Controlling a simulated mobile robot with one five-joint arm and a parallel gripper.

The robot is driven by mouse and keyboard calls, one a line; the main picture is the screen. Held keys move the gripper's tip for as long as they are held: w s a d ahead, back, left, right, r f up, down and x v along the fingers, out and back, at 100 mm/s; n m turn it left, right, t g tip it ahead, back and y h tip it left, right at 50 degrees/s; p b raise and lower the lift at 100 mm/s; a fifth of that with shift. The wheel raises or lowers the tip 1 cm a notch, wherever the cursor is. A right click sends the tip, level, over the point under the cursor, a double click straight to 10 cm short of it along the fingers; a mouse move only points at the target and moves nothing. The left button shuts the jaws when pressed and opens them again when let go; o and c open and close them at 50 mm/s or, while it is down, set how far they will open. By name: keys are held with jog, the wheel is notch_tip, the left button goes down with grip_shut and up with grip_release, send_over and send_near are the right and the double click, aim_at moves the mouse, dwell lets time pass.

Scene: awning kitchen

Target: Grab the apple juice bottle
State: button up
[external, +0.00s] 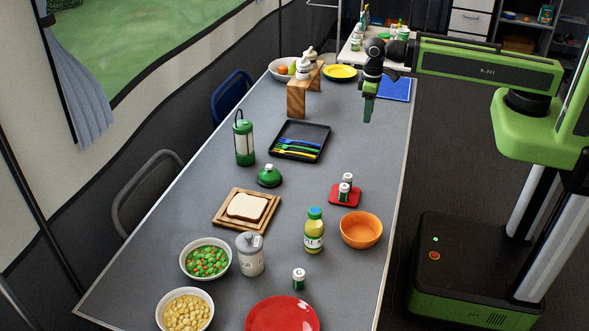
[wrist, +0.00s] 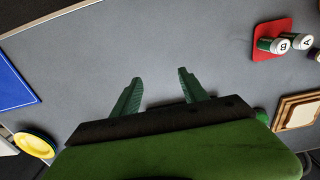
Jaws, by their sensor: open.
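The apple juice bottle (external: 314,231) looks to be the upright one with yellow contents, a blue-green cap and a pale label. It stands on the grey table (external: 330,150), just left of an orange bowl, in the nearer half in the external view. I cannot make it out in the wrist view. My gripper (external: 368,108) is above the far part of the table, well away from the bottle.
A red coaster (external: 345,195) with two small jars lies behind the orange bowl (external: 361,230). A dark tray (external: 301,141) and green lantern (external: 244,140) stand farther back.

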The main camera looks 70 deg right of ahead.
jog(key=shift+o, duration=0.3)
jog(key=o, duration=0.4)
